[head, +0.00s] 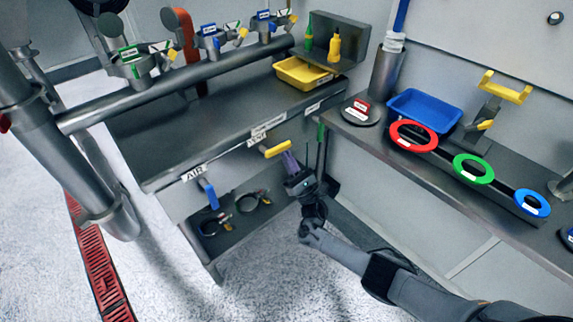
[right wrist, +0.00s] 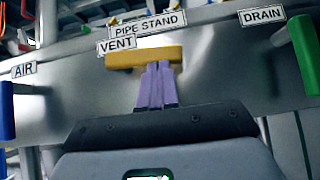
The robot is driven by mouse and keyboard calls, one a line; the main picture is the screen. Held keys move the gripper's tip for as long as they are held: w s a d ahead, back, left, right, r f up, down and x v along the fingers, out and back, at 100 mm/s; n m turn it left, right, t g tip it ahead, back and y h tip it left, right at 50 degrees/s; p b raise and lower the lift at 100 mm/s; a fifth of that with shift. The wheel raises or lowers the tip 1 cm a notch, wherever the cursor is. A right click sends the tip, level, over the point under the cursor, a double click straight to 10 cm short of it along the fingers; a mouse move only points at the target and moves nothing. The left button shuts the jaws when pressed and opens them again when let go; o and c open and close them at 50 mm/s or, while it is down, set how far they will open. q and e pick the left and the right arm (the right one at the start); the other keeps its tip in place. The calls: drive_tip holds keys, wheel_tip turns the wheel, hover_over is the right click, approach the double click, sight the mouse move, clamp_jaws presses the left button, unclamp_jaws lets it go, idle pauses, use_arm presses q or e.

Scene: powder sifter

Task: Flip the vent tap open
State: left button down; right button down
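The vent tap (right wrist: 144,57) has a yellow lever lying crosswise under the VENT label (right wrist: 116,45) in the right wrist view. In the head view, the yellow lever (head: 278,148) sticks out from the bench front. My right gripper (head: 291,163) has purple fingers, which also show in the right wrist view (right wrist: 157,85). The fingers are together, with nothing seen between them. Their tips overlap the lever's lower edge right of its middle; whether they touch it I cannot tell. My left gripper is not in view.
A blue AIR tap (head: 210,194) sits left of the vent tap, and a green DRAIN tap (right wrist: 303,55) sits to the right. A lower shelf (head: 228,228) holds coiled items. A side bench (head: 372,132) carries a blue tray (head: 424,108) and coloured rings. The yellow tray (head: 302,74) sits above.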

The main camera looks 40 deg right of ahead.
drive_tip(key=shift+d+r+n+y, duration=0.1)
drive_tip(key=shift+r+n+y, duration=0.15)
drive_tip(key=shift+n+y, duration=0.75)
drive_tip(key=shift+f, duration=0.1)
drive_tip(key=w+f+b+v, duration=0.1)
drive_tip(key=b+v, duration=0.3)
drive_tip(key=v, duration=0.8)
drive_tip(key=shift+a+f+b, duration=0.25)
drive_tip(key=shift+f+b, duration=0.1)
drive_tip(key=shift+f, duration=0.3)
drive_tip(key=shift+w, duration=0.2)
